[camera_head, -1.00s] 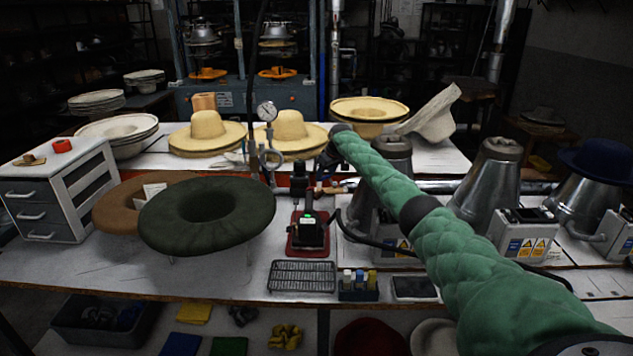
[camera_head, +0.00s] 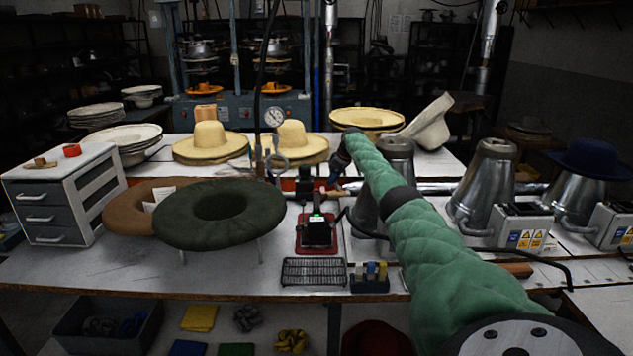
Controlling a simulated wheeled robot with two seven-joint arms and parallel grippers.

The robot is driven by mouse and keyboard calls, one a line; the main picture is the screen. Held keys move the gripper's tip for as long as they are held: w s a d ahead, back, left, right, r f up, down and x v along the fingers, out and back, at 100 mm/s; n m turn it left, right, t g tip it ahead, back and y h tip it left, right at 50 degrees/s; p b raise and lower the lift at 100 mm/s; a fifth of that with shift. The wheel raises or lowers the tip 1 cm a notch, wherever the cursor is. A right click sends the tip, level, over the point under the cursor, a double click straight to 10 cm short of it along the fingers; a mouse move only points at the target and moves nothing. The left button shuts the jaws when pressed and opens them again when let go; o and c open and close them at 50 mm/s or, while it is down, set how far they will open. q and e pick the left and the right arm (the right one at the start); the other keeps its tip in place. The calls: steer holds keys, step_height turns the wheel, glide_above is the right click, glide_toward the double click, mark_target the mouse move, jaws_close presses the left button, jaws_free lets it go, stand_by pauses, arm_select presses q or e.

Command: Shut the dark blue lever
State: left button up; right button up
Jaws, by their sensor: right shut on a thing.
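My right arm in its green sleeve reaches in from the lower right. Its gripper (camera_head: 333,180) is at the back of the bench, beside the dark valve fitting (camera_head: 305,187) on the pipework below the round gauge. The gripper is small and dark here, and is shut on a small part at this fitting, which I take to be the dark blue lever. The lever is mostly hidden by the gripper, and its angle cannot be told. A short wooden handle shows just below the gripper. My left gripper is not in view.
A black device (camera_head: 317,232) on a red base stands in front of the fitting. A dark green felt hat (camera_head: 220,214) on a stand is to the left. Metal cones (camera_head: 483,187) stand right of my arm. A wire rack (camera_head: 313,271) lies at the front edge.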

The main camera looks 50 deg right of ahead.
steer(key=shift+r, duration=0.1)
stand_by(0.3)
steer(key=o, duration=1.1)
